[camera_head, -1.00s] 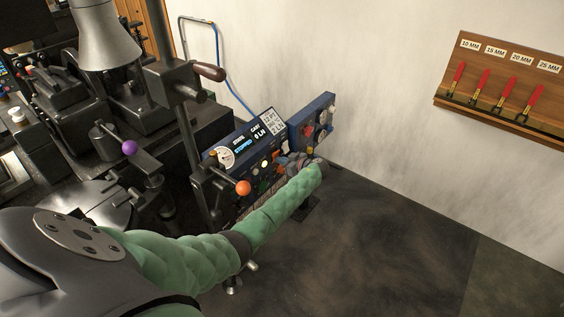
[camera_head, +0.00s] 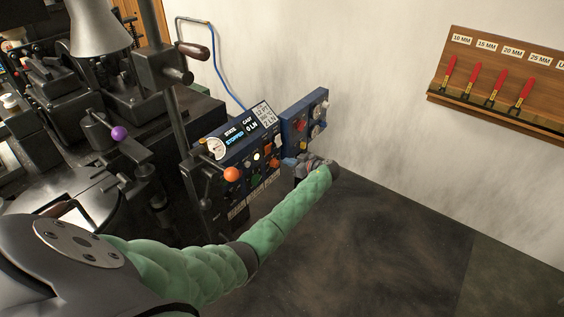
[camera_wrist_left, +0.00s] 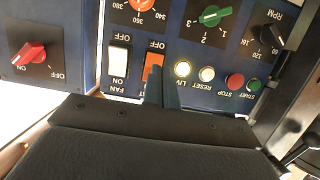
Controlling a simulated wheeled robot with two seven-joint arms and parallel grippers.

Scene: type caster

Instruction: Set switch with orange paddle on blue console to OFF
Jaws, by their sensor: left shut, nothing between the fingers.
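The blue console (camera_head: 226,163) stands at the machine's side, its screen reading STOPPED. In the left wrist view, which shows the panel upside down, the switch with the orange paddle (camera_wrist_left: 153,66) sits beside the white FAN switch (camera_wrist_left: 118,60). OFF is printed above the orange paddle in that picture; the lettering below it is mostly hidden by my gripper. My left gripper (camera_wrist_left: 163,88) is shut and empty, its fingertips at the lower right part of the paddle. I cannot tell whether they touch. In the head view my left gripper (camera_head: 291,164) is at the console's right part.
A red rotary knob (camera_wrist_left: 30,54) is on a separate blue panel, and a green selector (camera_wrist_left: 213,16) and several round buttons are near the fingers. A lever with an orange ball (camera_head: 232,174) stands before the console. Red-handled tools (camera_head: 472,83) hang on the wall. Floor at right is clear.

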